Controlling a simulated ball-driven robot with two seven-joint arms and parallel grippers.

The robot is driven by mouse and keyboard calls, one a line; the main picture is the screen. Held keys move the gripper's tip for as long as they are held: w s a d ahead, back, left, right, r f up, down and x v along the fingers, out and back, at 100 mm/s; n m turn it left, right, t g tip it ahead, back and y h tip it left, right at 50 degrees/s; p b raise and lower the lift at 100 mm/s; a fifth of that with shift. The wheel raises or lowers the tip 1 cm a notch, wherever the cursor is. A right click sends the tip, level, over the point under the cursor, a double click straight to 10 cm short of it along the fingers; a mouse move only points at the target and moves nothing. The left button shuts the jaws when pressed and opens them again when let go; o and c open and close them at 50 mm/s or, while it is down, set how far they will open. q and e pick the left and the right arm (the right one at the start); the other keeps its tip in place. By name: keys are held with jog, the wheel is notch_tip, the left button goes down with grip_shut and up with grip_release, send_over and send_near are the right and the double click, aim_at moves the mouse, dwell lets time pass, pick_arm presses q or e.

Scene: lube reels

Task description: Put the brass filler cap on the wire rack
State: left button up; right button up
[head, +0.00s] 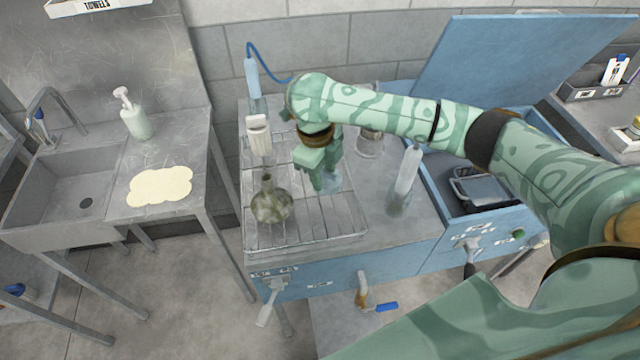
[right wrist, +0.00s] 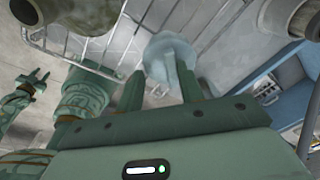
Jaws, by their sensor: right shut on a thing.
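My right gripper (head: 326,183) is low over the right part of the wire rack (head: 310,238) in the head view. It is shut on a pale blue-grey round cap (right wrist: 170,48) with a raised grip tab between the fingers in the right wrist view. This looks like the filler cap, but its colour does not read as brass. In the head view the cap (head: 331,197) is mostly hidden by my fingers. I cannot tell whether it touches the wires. My left gripper (right wrist: 31,80) shows small at the left of the right wrist view, empty with fingers apart.
A mottled olive flask (head: 271,203) stands on the rack left of my gripper. A white ribbed item (head: 259,136) is behind it. A pale bottle (head: 405,178) and a glass jar (head: 370,140) stand right of the rack.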

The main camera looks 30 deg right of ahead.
jog(key=shift+w+a+f, duration=0.1)
jog(key=shift+w+f, duration=0.1)
jog(key=shift+f, duration=0.05)
notch_tip(320, 180, down, 4)
jog(key=shift+w+r+b, duration=0.1)
jog(key=shift+r+b, duration=0.15)
jog(key=shift+b, duration=0.6)
jog(key=shift+r, duration=0.1)
jog(key=o, duration=1.2)
jog(key=r+p, duration=0.1)
jog(key=r, duration=0.3)
jog(key=a+r+p, duration=0.1)
jog(key=r+p, duration=0.1)
jog(key=r, duration=0.2)
jog(key=r+p, duration=0.1)
jog(key=r, duration=0.3)
jog(key=shift+w+a, duration=0.2)
